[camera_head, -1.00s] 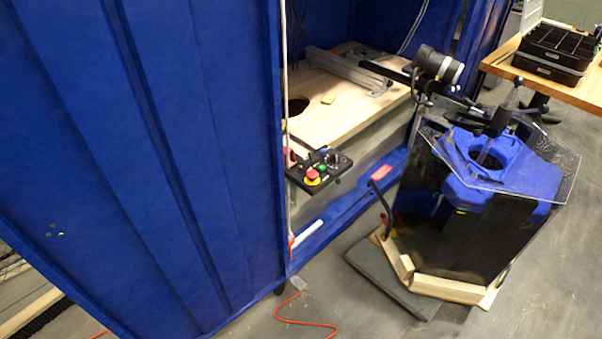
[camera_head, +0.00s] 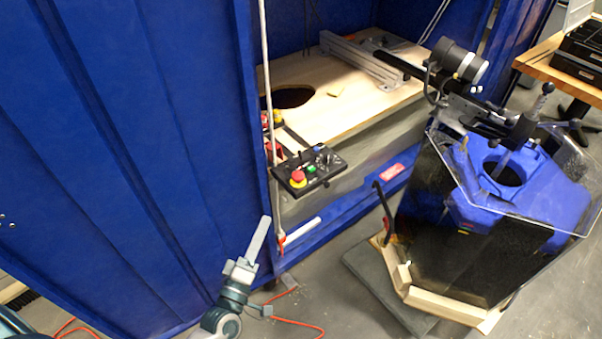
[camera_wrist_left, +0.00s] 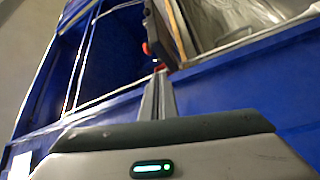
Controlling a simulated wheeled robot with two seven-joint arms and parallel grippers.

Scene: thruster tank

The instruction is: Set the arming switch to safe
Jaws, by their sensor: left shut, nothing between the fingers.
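The black control panel (camera_head: 309,172) sticks out from the front of the wooden bench inside the blue enclosure. It carries a red and yellow emergency stop button (camera_head: 298,178), a green button (camera_head: 311,169) and some small switches (camera_head: 324,156). Which one is the arming switch is too small to tell. My left gripper (camera_head: 264,222) is shut and empty, in front of the blue wall, below and left of the panel and apart from it. In the left wrist view its fingers (camera_wrist_left: 158,78) point toward the enclosure opening. My right gripper is not in view.
The wooden bench (camera_head: 345,105) has a round hole (camera_head: 289,97). A red cable (camera_head: 300,325) lies on the floor.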

